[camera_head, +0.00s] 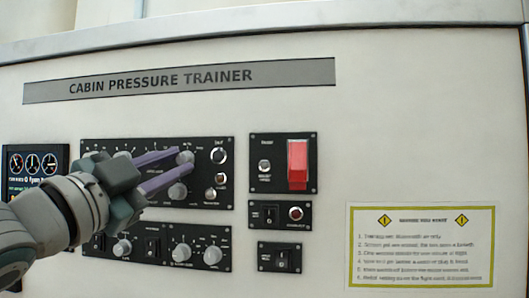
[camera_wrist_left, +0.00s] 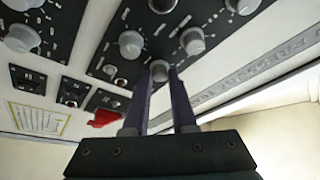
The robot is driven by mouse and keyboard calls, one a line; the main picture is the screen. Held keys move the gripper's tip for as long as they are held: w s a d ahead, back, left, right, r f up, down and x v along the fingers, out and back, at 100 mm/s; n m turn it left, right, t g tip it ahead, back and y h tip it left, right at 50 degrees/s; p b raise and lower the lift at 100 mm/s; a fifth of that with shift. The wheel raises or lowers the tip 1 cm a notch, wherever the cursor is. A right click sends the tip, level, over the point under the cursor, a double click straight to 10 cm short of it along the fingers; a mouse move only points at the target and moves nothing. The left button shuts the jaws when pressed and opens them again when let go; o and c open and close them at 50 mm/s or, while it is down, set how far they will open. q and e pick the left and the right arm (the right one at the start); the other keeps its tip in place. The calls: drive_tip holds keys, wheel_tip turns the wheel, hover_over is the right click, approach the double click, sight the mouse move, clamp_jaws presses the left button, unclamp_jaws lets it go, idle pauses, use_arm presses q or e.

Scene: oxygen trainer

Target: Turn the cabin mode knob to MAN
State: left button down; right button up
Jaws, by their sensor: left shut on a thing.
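The cabin pressure trainer panel (camera_head: 225,203) carries several grey knobs; their small labels are too blurred to read, so I cannot tell which one is the cabin mode knob. My left gripper (camera_head: 184,160) reaches in from the left, its two purple fingers shut around a grey knob (camera_head: 187,156) at the upper right of the large black panel. In the left wrist view that knob (camera_wrist_left: 159,69) sits between the fingertips (camera_wrist_left: 161,76). Its pointer direction cannot be made out. Another knob (camera_head: 178,191) is just below the fingers. My right gripper is not in view.
A red switch guard (camera_head: 298,163) stands out to the right. Small switch panels (camera_head: 279,257) lie below it. A lower black panel holds another knob (camera_head: 182,253). A gauge display (camera_head: 33,163) is at far left, partly behind my arm. A yellow-edged notice (camera_head: 420,246) is lower right.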

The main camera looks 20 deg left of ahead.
use_arm(q)
drive_tip(key=m+p, duration=0.1)
drive_tip(key=m, duration=0.1)
drive_tip(key=m+g+h+p, duration=0.1)
drive_tip(key=m+p, duration=0.1)
drive_tip(key=shift+a+r+m, duration=0.15)
drive_tip(key=shift+r+m, duration=0.25)
drive_tip(key=m+g+p, duration=0.1)
drive_tip(key=m+p, duration=0.1)
drive_tip(key=m+g+h+p, duration=0.1)
drive_tip(key=m+p, duration=0.1)
drive_tip(key=shift+r+m, duration=0.2)
drive_tip(key=shift+m, duration=0.2)
drive_tip(key=m+g+p, duration=0.1)
drive_tip(key=m+p, duration=0.1)
drive_tip(key=p, duration=0.1)
drive_tip(key=shift+m+p, duration=0.6)
drive_tip(key=shift+m, duration=0.1)
drive_tip(key=shift+f+g, duration=0.1)
drive_tip(key=shift+g, duration=0.2)
drive_tip(key=c, duration=0.7)
unclamp_jaws()
drive_tip(key=shift+s, duration=0.15)
